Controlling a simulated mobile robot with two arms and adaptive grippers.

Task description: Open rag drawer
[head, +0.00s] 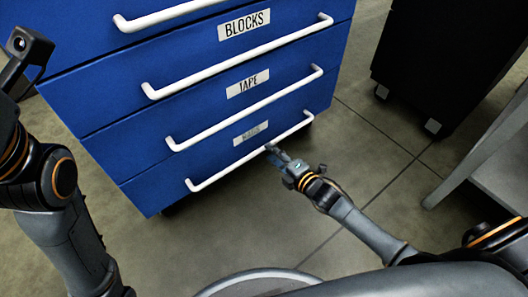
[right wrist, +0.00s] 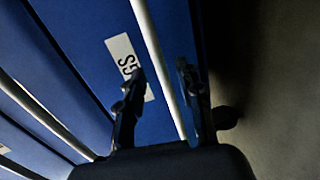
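The rag drawer (head: 150,192) is the lowest blue drawer face I see. It looks flush with the drawers above. Its label (head: 250,133) is hard to read in the head view; "GS" shows on the label in the right wrist view (right wrist: 128,66). Its white bar handle (head: 225,172) runs along the front. My right gripper (head: 272,150) is at this handle, right of its middle. In the right wrist view its two fingers (right wrist: 160,92) are apart, with the handle (right wrist: 152,40) between them and a gap visible. My left arm is at the left edge; its finger state is unclear.
Drawers labelled TAPE (head: 247,83) and BLOCKS (head: 244,24) are above, with similar handles. A black wheeled cabinet (head: 445,60) stands at the upper right. A grey table or stand (head: 500,160) is at the right edge. The floor (head: 350,150) before the drawers is clear.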

